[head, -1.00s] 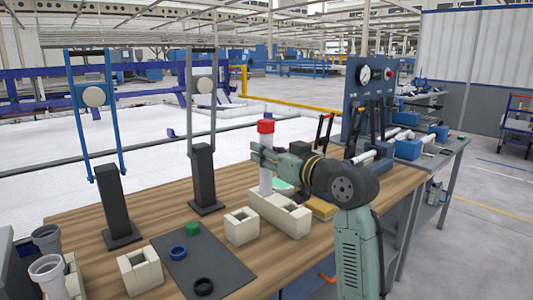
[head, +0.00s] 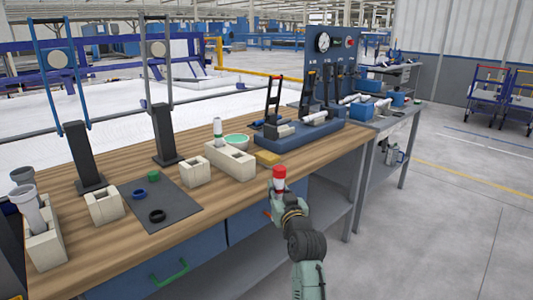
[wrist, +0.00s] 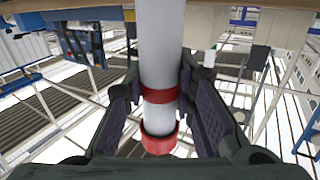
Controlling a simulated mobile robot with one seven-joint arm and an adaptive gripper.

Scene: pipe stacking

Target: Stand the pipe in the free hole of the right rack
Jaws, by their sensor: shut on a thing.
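The pipe (head: 279,173) is white with a red end, which shows above my gripper (head: 279,188) in the head view. My gripper is shut on it, beyond the table's front edge and to the right of the right rack. In the wrist view the white pipe (wrist: 160,45) runs between both fingers, with a red band and a red end. The right rack (head: 232,166) is a cream block on the table. A white pipe with a green band (head: 218,132) stands in its left part; the right part looks open. The held pipe's lower end is hidden in the head view.
The left rack (head: 45,250) holds grey pipes. A blue fixture (head: 300,138) stands to the right.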

